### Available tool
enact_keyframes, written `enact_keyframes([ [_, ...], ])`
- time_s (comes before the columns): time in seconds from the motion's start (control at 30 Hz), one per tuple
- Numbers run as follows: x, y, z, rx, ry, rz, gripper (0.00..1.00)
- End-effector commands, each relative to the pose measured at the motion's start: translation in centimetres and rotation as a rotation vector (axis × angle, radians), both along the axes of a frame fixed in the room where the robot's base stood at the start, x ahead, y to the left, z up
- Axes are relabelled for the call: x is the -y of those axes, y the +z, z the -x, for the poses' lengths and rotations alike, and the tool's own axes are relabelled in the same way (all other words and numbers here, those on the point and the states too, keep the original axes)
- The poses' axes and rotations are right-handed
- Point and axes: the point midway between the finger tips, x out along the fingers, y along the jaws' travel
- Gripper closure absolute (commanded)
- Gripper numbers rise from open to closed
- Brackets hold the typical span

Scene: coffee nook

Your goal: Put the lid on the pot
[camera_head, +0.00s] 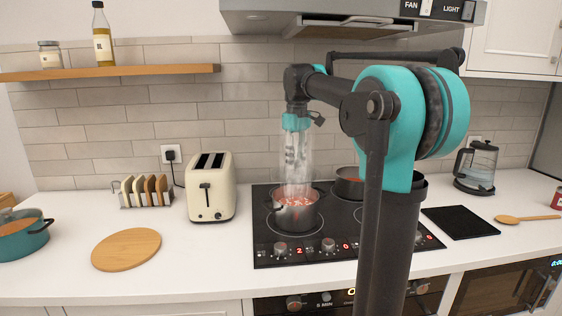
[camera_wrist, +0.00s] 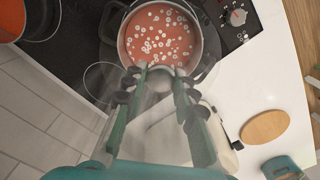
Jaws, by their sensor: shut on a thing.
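The steel pot (camera_head: 295,212) stands on the front left part of the hob, with red soup and pale rings showing in it. The wrist view looks down into this pot (camera_wrist: 160,38). My gripper (camera_head: 298,188) points down above the pot, blurred by white haze. In the wrist view my gripper's fingers (camera_wrist: 163,74) are a little apart, shut on a small pale thing between their tips. It may be the lid's knob; the rest of a lid cannot be made out through the haze. No lid shows on the counter.
A second pot (camera_head: 349,184) stands behind on the hob (camera_head: 262,250). A cream toaster (camera_head: 210,190), toast rack (camera_head: 146,192) and round wooden board (camera_head: 126,249) are left. A teal pot (camera_head: 25,245) is at far left, a kettle (camera_head: 476,167) at right. The range hood (camera_head: 350,17) hangs above.

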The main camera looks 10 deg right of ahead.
Motion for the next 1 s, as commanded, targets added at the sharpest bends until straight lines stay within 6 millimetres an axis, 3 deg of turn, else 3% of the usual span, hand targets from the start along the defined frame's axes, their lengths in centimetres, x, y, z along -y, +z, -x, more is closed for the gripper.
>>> enact_keyframes([
  [0.7, 0.0, -5.4, 0.0, 0.000, -0.001, 0.000, 1.00],
  [1.0, 0.0, -6.3, 0.0, 0.000, -0.001, 0.000, 1.00],
])
